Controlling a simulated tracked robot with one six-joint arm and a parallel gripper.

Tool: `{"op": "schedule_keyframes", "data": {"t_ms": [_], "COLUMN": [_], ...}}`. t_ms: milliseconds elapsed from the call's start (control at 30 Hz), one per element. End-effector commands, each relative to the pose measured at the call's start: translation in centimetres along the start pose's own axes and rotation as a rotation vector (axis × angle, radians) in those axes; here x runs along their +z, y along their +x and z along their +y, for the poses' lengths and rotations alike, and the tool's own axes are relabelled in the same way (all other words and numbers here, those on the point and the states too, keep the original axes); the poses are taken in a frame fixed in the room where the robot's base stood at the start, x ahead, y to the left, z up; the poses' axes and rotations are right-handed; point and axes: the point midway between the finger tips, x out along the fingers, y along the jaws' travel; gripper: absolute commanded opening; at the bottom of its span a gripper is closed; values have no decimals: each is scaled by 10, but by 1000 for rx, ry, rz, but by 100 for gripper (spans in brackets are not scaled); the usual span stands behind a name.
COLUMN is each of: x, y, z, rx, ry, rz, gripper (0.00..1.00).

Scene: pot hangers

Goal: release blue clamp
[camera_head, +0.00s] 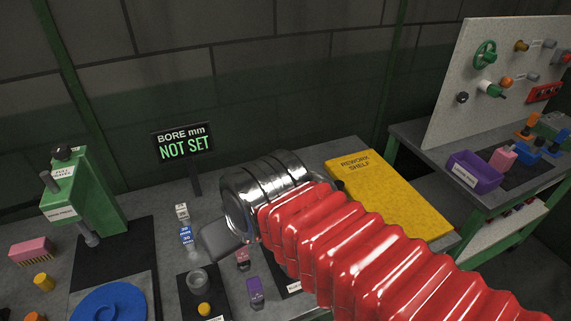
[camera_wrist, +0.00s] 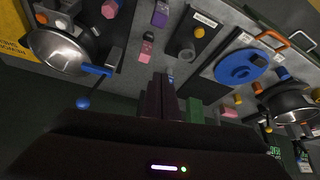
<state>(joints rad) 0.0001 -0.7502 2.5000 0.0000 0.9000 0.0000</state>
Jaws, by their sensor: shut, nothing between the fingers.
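In the wrist view, a blue bar (camera_wrist: 97,70), which may be the blue clamp's handle, lies at the rim of a shiny metal pot (camera_wrist: 62,52) at upper left. A blue ball (camera_wrist: 82,103) on a dark rod shows below it. I cannot tell whether the clamp is open or shut. My gripper (camera_wrist: 159,80) is shut and empty, with its dark fingers together at mid-picture, to the right of the blue bar and apart from it. In the head view my red-sleeved arm hides my gripper and the bench there.
A yellow rework shelf (camera_head: 385,190) lies behind my arm. A green press (camera_head: 85,195) and a blue disc (camera_head: 108,303) are at left. A sign (camera_head: 183,145) reads "BORE mm NOT SET". A pegboard (camera_head: 500,80) and purple bin (camera_head: 474,173) stand at right.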

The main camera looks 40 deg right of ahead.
Motion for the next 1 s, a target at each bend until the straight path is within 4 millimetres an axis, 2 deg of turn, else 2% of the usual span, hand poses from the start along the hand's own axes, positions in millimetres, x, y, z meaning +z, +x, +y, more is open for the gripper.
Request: {"op": "schedule_keyframes", "data": {"t_ms": [267,467,1000], "x": [0,-4,-31], "y": [0,1,11], "z": [0,8,64], "rx": [0,-2,-50], "ry": [6,104,798], "rz": [-3,-48,-334], "gripper": [0,0,0]}}
